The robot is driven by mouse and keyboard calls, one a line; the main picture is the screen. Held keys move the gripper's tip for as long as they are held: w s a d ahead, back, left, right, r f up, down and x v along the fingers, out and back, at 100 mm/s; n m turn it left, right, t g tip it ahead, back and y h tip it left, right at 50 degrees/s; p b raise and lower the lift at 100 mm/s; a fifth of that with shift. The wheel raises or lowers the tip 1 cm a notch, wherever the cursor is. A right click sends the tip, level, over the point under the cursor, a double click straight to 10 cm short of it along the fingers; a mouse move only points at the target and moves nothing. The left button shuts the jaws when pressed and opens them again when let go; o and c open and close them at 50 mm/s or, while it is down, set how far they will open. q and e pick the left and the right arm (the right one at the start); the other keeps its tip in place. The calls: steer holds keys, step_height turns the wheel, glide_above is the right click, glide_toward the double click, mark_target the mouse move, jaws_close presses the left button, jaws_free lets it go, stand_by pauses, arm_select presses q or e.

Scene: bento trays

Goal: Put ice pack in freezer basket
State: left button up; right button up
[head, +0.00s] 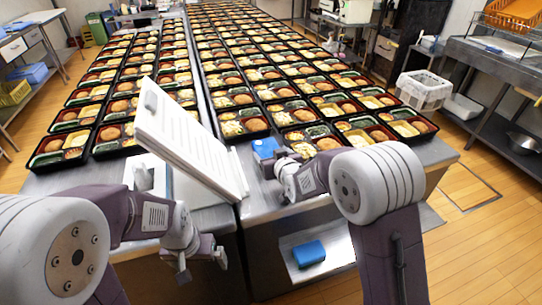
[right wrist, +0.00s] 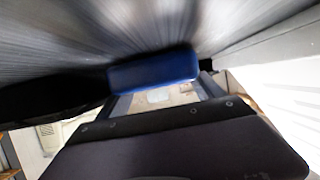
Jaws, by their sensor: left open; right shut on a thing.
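A blue ice pack (head: 264,147) is at the tip of my right gripper (head: 278,162), just above the steel table's near end. My right gripper is shut on it. It shows as a dark blue block in the right wrist view (right wrist: 155,72). A second blue pack (head: 308,253) lies on the low shelf under the table. A white panel like a freezer lid (head: 192,140) stands tilted between my arms. I cannot make out a freezer basket; the panel may hide it. My left gripper (head: 203,270) is open and empty, low in front of the table, below the panel.
Rows of filled bento trays (head: 243,101) cover the long tables (head: 185,180) beyond my arms. A white crate (head: 422,90) and a steel bench (head: 490,75) stand at the right. Wooden floor (head: 475,240) is open at the near right.

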steer(key=shift+r, duration=0.1)
steer(key=shift+f, duration=0.2)
steer(key=o, duration=1.4)
steer(key=shift+o, duration=0.2)
steer(key=shift+r, duration=0.25)
steer(key=p+v, duration=0.1)
steer(key=v, duration=1)
steer(key=shift+s, duration=0.2)
steer(key=shift+o, duration=0.2)
steer(key=shift+s+d+r, duration=0.15)
steer(key=shift+s, duration=0.2)
